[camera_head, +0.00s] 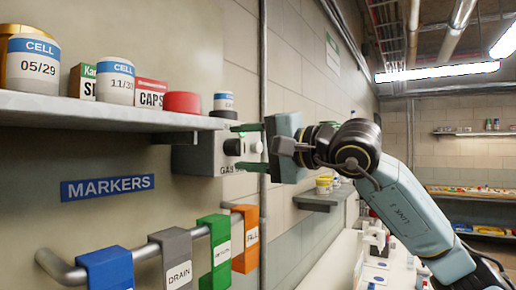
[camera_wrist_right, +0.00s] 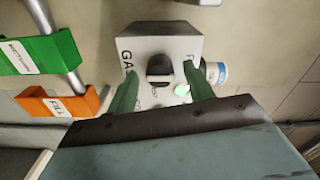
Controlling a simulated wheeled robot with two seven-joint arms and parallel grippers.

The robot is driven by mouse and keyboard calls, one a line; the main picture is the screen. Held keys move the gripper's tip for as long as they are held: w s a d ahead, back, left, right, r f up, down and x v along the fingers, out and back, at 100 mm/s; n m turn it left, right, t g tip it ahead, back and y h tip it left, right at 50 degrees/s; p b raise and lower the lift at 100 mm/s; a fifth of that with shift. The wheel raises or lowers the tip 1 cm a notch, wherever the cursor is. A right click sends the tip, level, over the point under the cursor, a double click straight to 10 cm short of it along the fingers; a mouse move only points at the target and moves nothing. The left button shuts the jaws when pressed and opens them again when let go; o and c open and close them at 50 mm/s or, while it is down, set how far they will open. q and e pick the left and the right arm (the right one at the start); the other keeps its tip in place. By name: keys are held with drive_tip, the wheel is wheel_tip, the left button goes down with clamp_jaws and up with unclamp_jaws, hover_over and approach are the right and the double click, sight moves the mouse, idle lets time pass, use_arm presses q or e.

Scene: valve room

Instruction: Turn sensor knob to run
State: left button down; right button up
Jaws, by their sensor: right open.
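The sensor is a grey-white box (camera_head: 205,156) on the wall under the shelf's right end, lettered "GA…". It also fills the upper middle of the right wrist view (camera_wrist_right: 140,43). Its dark knob (camera_wrist_right: 160,70) stands out from the face; in the head view the black knob (camera_head: 233,147) is seen from the side. A green light (camera_wrist_right: 182,90) glows beside it. My right gripper (camera_head: 247,147) is open, its green fingers reaching towards the box face. In the wrist view the fingers (camera_wrist_right: 162,92) lie on either side of the knob, apparently apart from it. The position lettering is partly hidden.
A shelf (camera_head: 100,112) with jars and small boxes runs just above the sensor. Below hangs a rail with coloured tags, including an orange one (camera_head: 245,238) and a green one (camera_head: 214,250). A vertical pipe (camera_head: 262,60) runs beside the sensor.

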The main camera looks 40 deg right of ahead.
drive_tip(key=b+v, duration=0.5)
drive_tip(key=v, duration=0.8)
drive_tip(key=shift+s, duration=0.15)
